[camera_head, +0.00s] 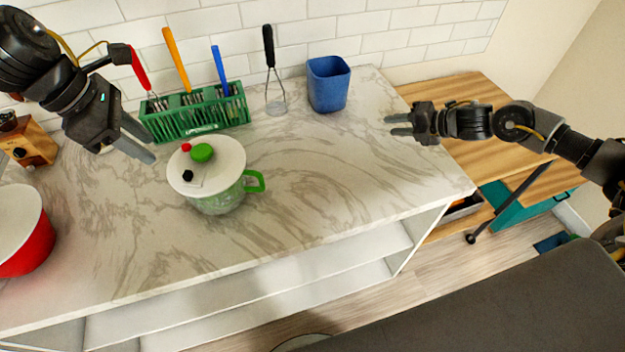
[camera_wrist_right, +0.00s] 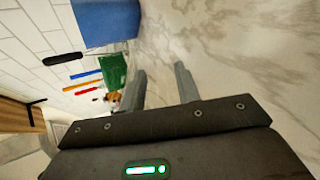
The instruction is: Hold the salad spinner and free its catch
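The salad spinner (camera_head: 212,183) stands upright on the marble counter. Its white lid (camera_head: 226,160) carries a green knob (camera_head: 202,153), a small red button (camera_head: 186,147) and a small black button (camera_head: 188,175). A green handle (camera_head: 256,182) sticks out from its right side. I cannot tell which part is the catch. My left gripper (camera_head: 150,149) is open and empty, above and just left of the spinner, apart from it. My right gripper (camera_head: 389,125) is open and empty, over the counter's right side, well right of the spinner. Its parted fingers show in the right wrist view (camera_wrist_right: 161,75).
A green utensil rack (camera_head: 200,120) with coloured handles stands behind the spinner. A red pot (camera_head: 25,250) and a wooden block (camera_head: 32,147) are at left. The counter right of the spinner is clear.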

